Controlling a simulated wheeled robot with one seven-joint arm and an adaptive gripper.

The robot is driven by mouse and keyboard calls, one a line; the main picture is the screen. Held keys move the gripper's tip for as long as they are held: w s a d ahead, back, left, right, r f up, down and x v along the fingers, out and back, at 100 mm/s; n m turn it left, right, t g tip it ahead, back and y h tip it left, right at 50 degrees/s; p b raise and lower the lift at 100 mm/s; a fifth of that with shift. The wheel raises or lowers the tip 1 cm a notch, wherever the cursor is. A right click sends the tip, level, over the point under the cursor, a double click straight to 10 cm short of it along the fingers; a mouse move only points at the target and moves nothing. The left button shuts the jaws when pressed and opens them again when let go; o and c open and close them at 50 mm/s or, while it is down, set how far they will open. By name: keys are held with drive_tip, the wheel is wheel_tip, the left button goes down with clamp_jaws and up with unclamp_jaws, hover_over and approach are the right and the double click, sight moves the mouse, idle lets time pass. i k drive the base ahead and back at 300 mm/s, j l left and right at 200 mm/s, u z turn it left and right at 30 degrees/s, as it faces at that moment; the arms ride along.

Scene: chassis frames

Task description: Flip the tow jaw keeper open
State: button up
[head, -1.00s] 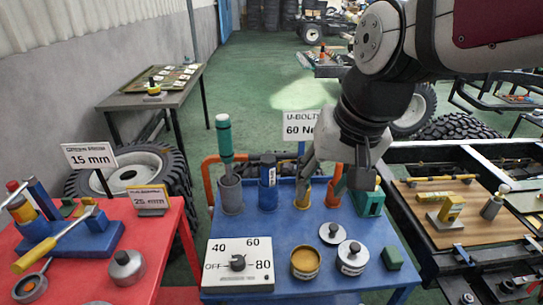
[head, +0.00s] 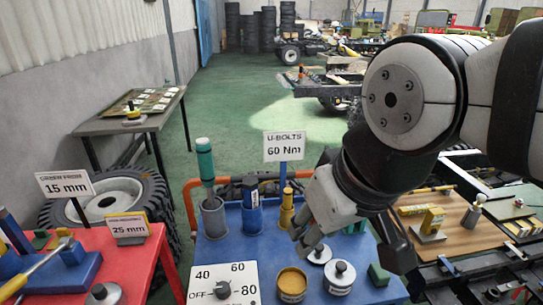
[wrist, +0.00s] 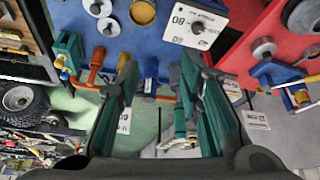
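I cannot surely pick out the tow jaw keeper. A yellow upright block on a grey base (head: 432,222) stands on the wooden board (head: 490,238) at the right in the head view, and may be the tow jaw. A grey post with a pale ball (head: 472,214) stands beside it. My gripper (head: 310,236) hangs over the blue table, left of the board and apart from the yellow block. In the wrist view my gripper (wrist: 155,85) shows two teal-padded fingers spread apart with nothing between them. My arm hides part of the chassis at the right.
The blue table (head: 225,252) bears several cups with tools, a dial box (head: 222,285), a tin (head: 292,284), weights and a 60 Nm sign (head: 284,146). A red table (head: 130,262) stands at the left. Green floor (head: 240,95) is clear behind.

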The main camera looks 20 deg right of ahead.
sight(524, 279)
drive_tip(key=z, duration=1.35)
drive_tip(key=l+z, duration=0.1)
drive_tip(key=z, duration=0.3)
drive_tip(key=l+z, duration=0.1)
drive_tip(key=z, duration=0.25)
drive_tip(key=i+l, duration=0.1)
drive_tip(key=l+u, duration=0.05)
drive_tip(key=l, duration=0.05)
